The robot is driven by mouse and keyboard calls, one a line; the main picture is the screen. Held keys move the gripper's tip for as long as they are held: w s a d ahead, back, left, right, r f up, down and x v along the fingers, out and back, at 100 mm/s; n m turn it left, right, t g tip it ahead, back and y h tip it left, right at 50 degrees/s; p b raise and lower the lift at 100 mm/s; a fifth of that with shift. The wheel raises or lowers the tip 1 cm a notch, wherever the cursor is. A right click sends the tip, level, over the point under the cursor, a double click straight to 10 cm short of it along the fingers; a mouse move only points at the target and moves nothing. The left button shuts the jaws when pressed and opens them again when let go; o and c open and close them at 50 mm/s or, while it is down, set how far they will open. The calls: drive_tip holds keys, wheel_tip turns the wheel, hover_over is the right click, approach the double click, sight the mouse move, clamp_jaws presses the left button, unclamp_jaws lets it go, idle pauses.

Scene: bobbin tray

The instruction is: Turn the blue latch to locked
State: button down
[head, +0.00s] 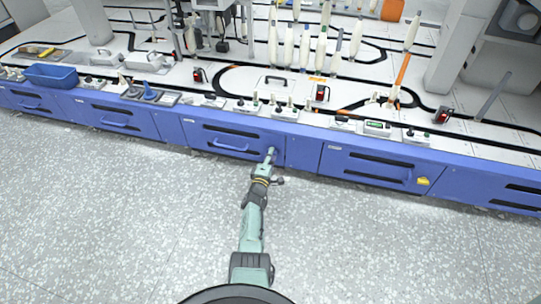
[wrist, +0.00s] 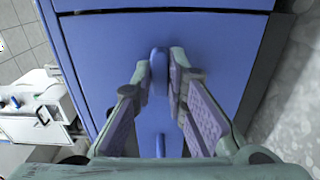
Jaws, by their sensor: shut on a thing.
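The blue latch (wrist: 159,68) is a small rounded bar on the blue panel front (wrist: 215,60). In the wrist view it stands upright, its long side running up and down the picture. My gripper (wrist: 161,75) has one fingertip on each side of it and is shut on it. In the head view my gripper (head: 271,153) reaches the blue cabinet front just right of a drawer handle (head: 230,146). The latch is hidden there behind the gripper. I cannot read any lock marking.
Blue drawers with handles line the bench front, and a yellow piece (head: 423,181) sits on the right drawer. A blue bin (head: 51,76), small fixtures and white bobbins (head: 305,45) stand on the white worktop. The speckled floor (head: 120,220) is clear.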

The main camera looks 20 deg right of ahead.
drive_tip(key=c, duration=1.6)
unclamp_jaws()
